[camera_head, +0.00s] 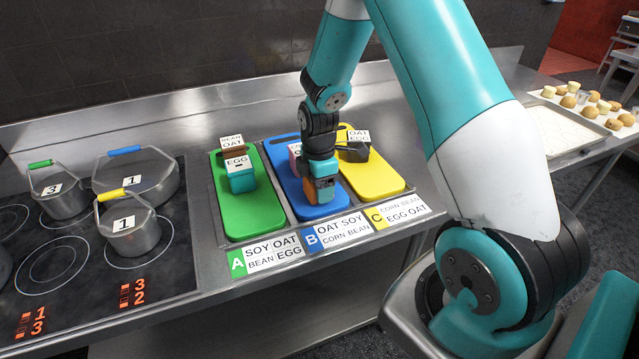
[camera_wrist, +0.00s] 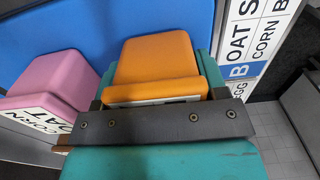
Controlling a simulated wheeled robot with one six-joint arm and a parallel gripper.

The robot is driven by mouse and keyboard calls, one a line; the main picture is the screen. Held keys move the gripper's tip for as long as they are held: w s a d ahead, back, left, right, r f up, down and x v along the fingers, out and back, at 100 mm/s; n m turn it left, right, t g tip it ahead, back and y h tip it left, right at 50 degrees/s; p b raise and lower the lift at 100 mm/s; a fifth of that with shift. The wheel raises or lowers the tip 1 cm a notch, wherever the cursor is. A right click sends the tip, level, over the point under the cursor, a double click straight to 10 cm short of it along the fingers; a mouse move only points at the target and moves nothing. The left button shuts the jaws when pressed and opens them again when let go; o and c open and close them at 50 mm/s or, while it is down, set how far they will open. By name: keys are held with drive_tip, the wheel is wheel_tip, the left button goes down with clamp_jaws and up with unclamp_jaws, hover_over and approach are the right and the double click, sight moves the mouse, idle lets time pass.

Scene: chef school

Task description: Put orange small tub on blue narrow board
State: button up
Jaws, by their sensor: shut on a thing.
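The blue narrow board (camera_head: 319,208) lies in the middle between a green and a yellow board, and fills the upper part of the wrist view (camera_wrist: 60,35). My gripper (camera_head: 324,190) is over its front part, pointing down. In the wrist view my gripper (camera_wrist: 155,105) is shut on the orange small tub (camera_wrist: 158,57), which sits between the jaws. Only a little orange (camera_head: 309,188) shows in the head view, beside my gripper. The tub is over the blue board; I cannot tell if it touches it. A pink tub (camera_wrist: 48,80) stands beside it on the left.
The green board (camera_head: 256,217) holds a teal tub (camera_head: 241,181) and a brown one. The yellow board (camera_head: 383,184) holds a dark container (camera_head: 354,152). Lettered labels (camera_head: 272,252) line the front edge. Lidded pots (camera_head: 128,228) stand on the stove at left.

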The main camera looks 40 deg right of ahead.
drive_tip(key=shift+f, duration=0.15)
drive_tip(key=o, duration=1)
drive_tip(key=shift+o, duration=0.2)
wheel_tip(320, 180, up, 11)
drive_tip(key=shift+r+b, duration=0.2)
drive_tip(key=shift+b, duration=0.75)
drive_tip(key=shift+s+a+r, duration=0.25)
drive_tip(key=shift+a+r, duration=0.5)
drive_tip(key=shift+r, duration=0.15)
drive_tip(key=s+a+r+m+y, duration=0.2)
drive_tip(key=s+a+r+m, duration=0.2)
drive_tip(key=s+a, duration=0.6)
drive_tip(key=s+a+r+m+y, duration=0.2)
drive_tip(key=s+a+r+m, duration=0.1)
drive_tip(key=s+a, duration=0.7)
drive_tip(key=shift+s+a+r+m, duration=0.4)
drive_tip(key=shift+s+r, duration=0.3)
drive_tip(key=shift+s, duration=0.2)
